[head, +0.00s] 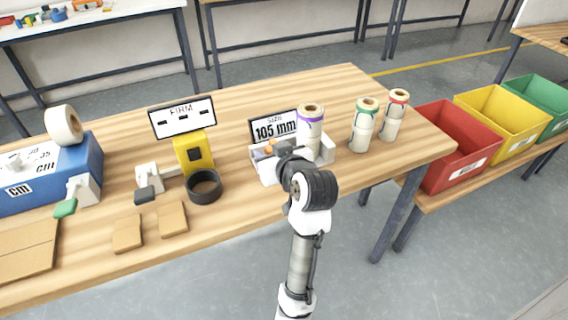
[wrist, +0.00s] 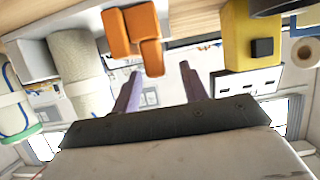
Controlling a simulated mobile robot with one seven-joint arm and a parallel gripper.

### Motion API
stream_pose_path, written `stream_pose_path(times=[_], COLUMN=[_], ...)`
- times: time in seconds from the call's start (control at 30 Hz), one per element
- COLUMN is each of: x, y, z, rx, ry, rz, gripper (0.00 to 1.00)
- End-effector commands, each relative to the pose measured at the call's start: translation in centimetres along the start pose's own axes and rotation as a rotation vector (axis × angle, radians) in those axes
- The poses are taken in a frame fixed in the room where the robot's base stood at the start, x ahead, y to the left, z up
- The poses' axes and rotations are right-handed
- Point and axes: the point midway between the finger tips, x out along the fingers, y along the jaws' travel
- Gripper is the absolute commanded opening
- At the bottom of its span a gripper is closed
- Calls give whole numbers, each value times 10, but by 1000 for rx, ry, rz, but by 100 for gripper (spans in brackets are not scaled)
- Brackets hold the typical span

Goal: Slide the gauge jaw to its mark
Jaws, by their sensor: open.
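The gauge (head: 268,174) is a white tray-like fixture near the table's front edge, behind my arm. A sign reading "SIZE 105 mm" (head: 275,127) stands at its back. An orange piece, apparently the gauge jaw (wrist: 148,25), shows large at the top of the wrist view; only a bit of it shows in the head view (head: 264,150). My gripper (wrist: 161,68) is open, its two fingers apart. The lower end of the orange piece appears in line with the gap between the fingertips; I cannot tell whether they touch. The gauge's mark cannot be made out.
A roll with a purple band (head: 310,117) stands at the gauge's right end. Green-banded (head: 362,128) and red-banded (head: 394,116) rolls stand farther right. A yellow device (head: 194,154) with a "FIRM" sign (head: 182,117) and a black ring (head: 204,187) are left of my gripper. Bins stand right.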

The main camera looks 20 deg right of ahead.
Motion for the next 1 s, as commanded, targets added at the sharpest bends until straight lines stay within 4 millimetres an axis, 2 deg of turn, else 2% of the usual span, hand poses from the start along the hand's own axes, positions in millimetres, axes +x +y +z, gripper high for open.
stream_pose_path(times=[0.23,0.3,0.6,1.0], x=[-62,-66,-89,-107], y=[0,0,-1,-1], z=[0,-6,-6,-4], rx=[-1,4,5,2], ry=[2,-4,-5,-3], rz=[3,-3,-4,-6], gripper=[44,44,44,44])
